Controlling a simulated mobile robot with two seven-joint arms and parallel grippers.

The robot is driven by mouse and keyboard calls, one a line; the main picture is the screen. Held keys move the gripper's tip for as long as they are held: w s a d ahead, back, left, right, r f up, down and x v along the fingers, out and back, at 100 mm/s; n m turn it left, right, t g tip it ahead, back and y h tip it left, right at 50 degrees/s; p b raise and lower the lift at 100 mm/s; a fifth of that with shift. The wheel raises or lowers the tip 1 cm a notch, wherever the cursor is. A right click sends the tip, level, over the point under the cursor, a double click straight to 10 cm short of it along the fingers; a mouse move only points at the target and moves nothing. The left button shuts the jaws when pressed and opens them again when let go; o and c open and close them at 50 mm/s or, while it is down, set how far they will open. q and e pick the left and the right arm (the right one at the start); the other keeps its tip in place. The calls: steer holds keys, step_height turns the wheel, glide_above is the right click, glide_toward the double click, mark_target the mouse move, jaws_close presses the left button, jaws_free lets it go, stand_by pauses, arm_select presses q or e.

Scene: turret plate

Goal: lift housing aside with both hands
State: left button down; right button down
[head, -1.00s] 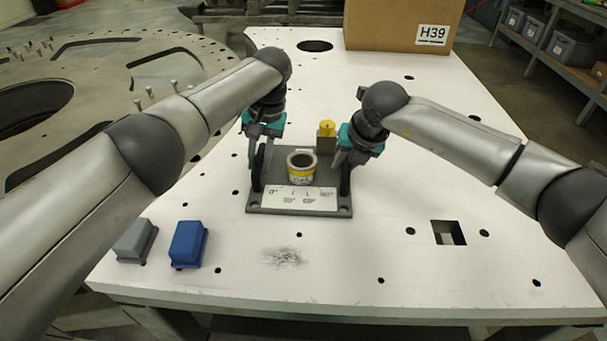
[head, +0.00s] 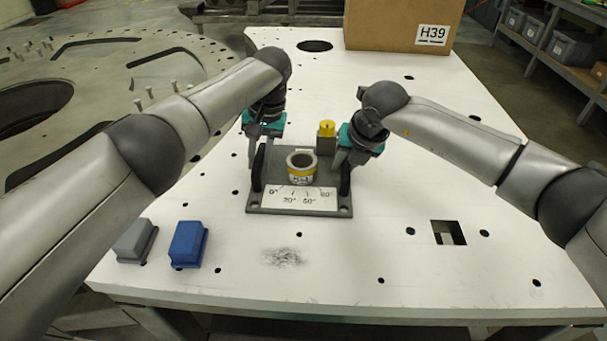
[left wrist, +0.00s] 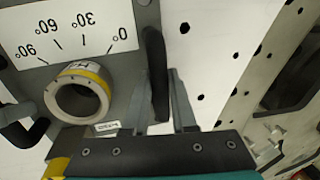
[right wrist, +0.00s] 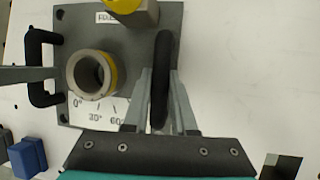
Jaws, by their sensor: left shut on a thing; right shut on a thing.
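The housing is a grey plate (head: 320,158) lying flat on the white table, with a black handle on each side. It carries an upright round collar (head: 301,167) with a yellow band, and a white scale label (head: 298,198) marked in degrees. My left gripper (head: 257,157) is shut on the left handle (left wrist: 157,75), whose bar runs between the fingers in the left wrist view. My right gripper (head: 346,162) is shut on the right handle (right wrist: 161,75), with a finger on each side of it in the right wrist view. The fingers partly hide the handles.
A yellow-topped grey block (head: 327,134) stands at the plate's back edge. A grey block (head: 136,241) and a blue block (head: 188,244) sit at front left. A square hole (head: 447,232) is at right. A cardboard box (head: 398,22) stands at the back.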

stand_by(0.3)
arm_select(q)
steer(key=shift+w+r, duration=0.15)
steer(key=shift+r, duration=0.05)
arm_select(e)
steer(key=shift+w+r, duration=0.2)
steer(key=shift+r, duration=0.05)
arm_select(q)
steer(key=shift+r, duration=0.1)
arm_select(e)
steer(key=shift+r, duration=0.1)
